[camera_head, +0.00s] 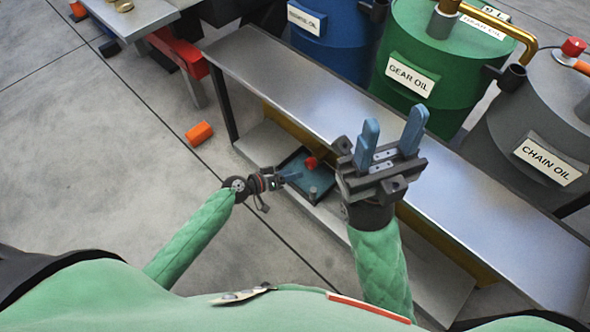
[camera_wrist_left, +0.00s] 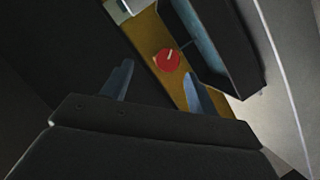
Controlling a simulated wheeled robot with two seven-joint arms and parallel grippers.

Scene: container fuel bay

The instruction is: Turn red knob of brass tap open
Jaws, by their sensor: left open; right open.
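A round red knob (camera_wrist_left: 167,61) with a pale mark across its face shows between and beyond my left fingertips in the left wrist view, in front of a yellow-brown surface. What appears to be the same knob shows low under the bench in the head view (camera_head: 311,163). The tap's brass body cannot be made out there. My left gripper (camera_head: 288,177) is open and empty, just left of the knob; its blue fingers show in the left wrist view (camera_wrist_left: 158,74). I cannot tell whether they touch the knob. My right gripper (camera_head: 392,140) is open and empty, its fingers pointing up before the bench.
A blue-grey tray (camera_head: 318,190) lies below the knob. The metal bench top (camera_head: 290,90) is bare. Behind stand blue (camera_head: 335,45), green (camera_head: 405,45) and grey (camera_head: 535,115) drums; a brass curved pipe (camera_head: 525,40) and another red knob (camera_head: 573,46) show there. An orange block (camera_head: 199,133) lies on open floor.

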